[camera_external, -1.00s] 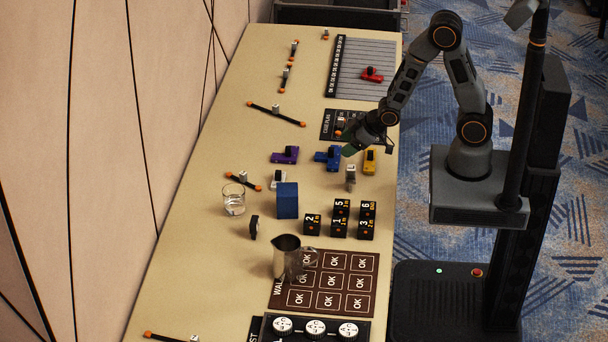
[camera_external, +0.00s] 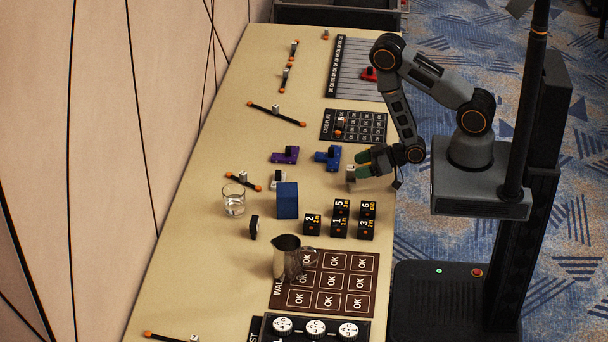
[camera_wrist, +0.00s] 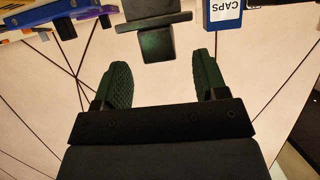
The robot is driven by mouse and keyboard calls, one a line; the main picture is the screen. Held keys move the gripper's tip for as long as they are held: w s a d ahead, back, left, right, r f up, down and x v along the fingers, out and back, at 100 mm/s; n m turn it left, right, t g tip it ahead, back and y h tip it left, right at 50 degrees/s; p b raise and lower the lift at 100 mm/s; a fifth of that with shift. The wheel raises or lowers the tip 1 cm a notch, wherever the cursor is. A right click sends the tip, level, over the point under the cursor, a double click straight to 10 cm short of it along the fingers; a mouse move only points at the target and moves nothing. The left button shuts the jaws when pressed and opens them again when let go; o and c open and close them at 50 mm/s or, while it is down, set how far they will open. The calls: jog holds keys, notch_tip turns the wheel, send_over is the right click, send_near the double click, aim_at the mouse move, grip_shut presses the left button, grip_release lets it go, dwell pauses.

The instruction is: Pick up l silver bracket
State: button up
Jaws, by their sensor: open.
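A small grey-silver bracket (camera_external: 351,180) stands upright near the table's right edge, left of the yellow piece's earlier spot. My gripper (camera_external: 366,164) is low over the table at its upper right, partly overlapping it in the external view. In the wrist view my gripper (camera_wrist: 165,70) is open, its two dark green pads apart and empty. A dark grey block with a crossbar (camera_wrist: 157,45) lies ahead between the fingertips. It looks like the bracket in shadow.
A blue box (camera_external: 287,201) stands left; its CAPS label shows upside down in the wrist view (camera_wrist: 222,15). Purple (camera_external: 285,155) and blue (camera_external: 328,158) pieces lie behind the bracket. Black numbered cubes (camera_external: 340,218) stand in front.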

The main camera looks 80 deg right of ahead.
aim_at(350, 167)
jog(key=shift+w+f+b, duration=0.4)
jog(key=shift+w+f, duration=0.05)
jog(key=shift+w+a+r+p, duration=0.1)
jog(key=shift+w+p, duration=0.25)
jog(key=shift+x, duration=0.9)
jog(key=c, duration=1.2)
